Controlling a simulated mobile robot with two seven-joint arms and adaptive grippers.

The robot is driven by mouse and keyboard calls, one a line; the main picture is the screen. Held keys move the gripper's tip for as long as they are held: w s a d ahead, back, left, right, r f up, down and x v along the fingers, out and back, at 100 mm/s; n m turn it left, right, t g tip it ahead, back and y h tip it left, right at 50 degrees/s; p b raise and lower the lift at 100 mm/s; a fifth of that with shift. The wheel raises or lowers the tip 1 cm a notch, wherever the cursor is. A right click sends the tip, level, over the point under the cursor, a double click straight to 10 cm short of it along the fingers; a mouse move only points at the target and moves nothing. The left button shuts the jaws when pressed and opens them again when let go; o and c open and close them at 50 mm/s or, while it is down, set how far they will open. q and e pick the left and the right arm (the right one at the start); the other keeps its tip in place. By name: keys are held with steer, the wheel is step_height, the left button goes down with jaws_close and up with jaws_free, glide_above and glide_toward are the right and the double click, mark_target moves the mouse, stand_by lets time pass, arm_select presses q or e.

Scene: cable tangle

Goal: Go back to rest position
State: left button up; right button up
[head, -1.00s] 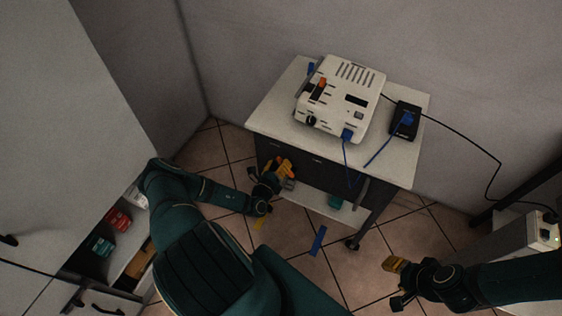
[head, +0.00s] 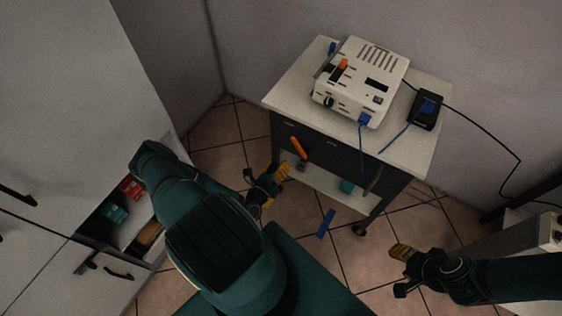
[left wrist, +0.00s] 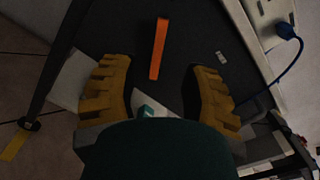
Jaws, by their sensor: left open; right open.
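My left gripper (head: 277,178) hangs low in front of the small table's dark front, with yellow fingers apart and nothing between them. In the left wrist view its two fingers (left wrist: 158,95) are spread. An orange strip (head: 298,148) lies beyond the fingertips, against the table's dark front; it also shows in the left wrist view (left wrist: 158,48). My right gripper (head: 398,268) is open and empty over the tiled floor at the lower right.
The small wheeled table (head: 285,95) bears a white device (head: 362,82) and a black box (head: 425,110) with blue cables. A blue strip (head: 326,223) lies on the floor. An open drawer (head: 128,238) with red and teal items is at left.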

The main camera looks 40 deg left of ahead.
arm_select(q)
steer(key=w+d+r+m+g+h, duration=0.1)
steer(key=w+d+r+m+h, duration=0.1)
steer(key=d+m+h, duration=0.45)
steer(key=w+d+r+m+g+h, duration=0.1)
steer(key=d+r+m+h, duration=0.25)
steer(key=d+h, duration=0.45)
steer(key=s+d+r+m+g+h, duration=0.1)
steer(key=s+d+m+g+h, duration=0.3)
steer(key=d+m+g, duration=0.45)
steer(key=s+d+m+g+y, duration=0.4)
steer(key=s+m+g+y, duration=0.45)
steer(key=m, duration=0.85)
steer(key=w+r+m+t+y, duration=0.1)
steer(key=w+r+m+t, duration=0.2)
steer(key=w+r+m, duration=0.3)
steer(key=shift+d+r+m+y, duration=0.3)
steer(key=shift+r+m+y, duration=0.1)
steer(key=shift+m, duration=0.85)
